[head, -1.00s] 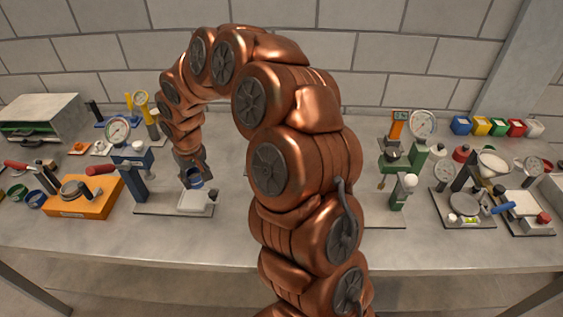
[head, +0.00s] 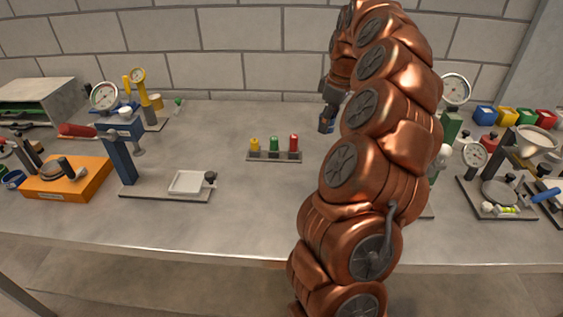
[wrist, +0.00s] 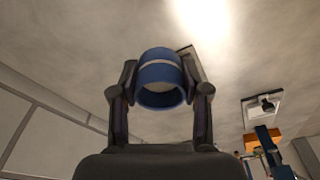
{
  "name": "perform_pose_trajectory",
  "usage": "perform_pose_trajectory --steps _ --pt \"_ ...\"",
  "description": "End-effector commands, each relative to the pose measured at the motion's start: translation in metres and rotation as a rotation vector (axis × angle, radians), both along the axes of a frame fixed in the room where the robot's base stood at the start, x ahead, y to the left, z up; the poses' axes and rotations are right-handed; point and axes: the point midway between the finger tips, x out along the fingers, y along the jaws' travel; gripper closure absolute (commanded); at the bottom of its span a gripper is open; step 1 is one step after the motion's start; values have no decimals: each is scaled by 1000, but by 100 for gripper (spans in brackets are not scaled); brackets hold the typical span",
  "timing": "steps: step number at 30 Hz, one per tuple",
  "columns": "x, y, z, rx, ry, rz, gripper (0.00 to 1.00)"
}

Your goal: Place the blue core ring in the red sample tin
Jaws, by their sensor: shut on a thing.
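The blue core ring (wrist: 158,72) is between the two fingers of my gripper (wrist: 160,84) in the wrist view, with a finger against each side. In the head view my gripper (head: 328,118) is above the rear part of the bench, right of the middle, and a bit of the ring (head: 330,127) shows at the fingertips. The red sample tin (head: 517,127) stands at the right back, in a row with blue, yellow and green ones. My gripper is well to its left.
A small rack (head: 274,157) with yellow, green and red pieces stands mid-bench. A blue gauge stand (head: 122,150) with a white tray (head: 190,182) and an orange box (head: 68,183) are left. Scales and gauges (head: 495,190) crowd the right. My arm hides part of the bench.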

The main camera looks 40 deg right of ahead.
Motion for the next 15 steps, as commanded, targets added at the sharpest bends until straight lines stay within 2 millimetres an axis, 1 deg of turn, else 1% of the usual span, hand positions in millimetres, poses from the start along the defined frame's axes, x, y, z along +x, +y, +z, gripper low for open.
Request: perform_pose_trajectory --steps 5,8,12,15 --pt "-2 -1 -10 2 3 5 77" --pt "-3 0 -22 4 5 6 77" --pt "-3 1 -45 7 6 5 77" --pt "-2 -1 -56 2 2 3 77"
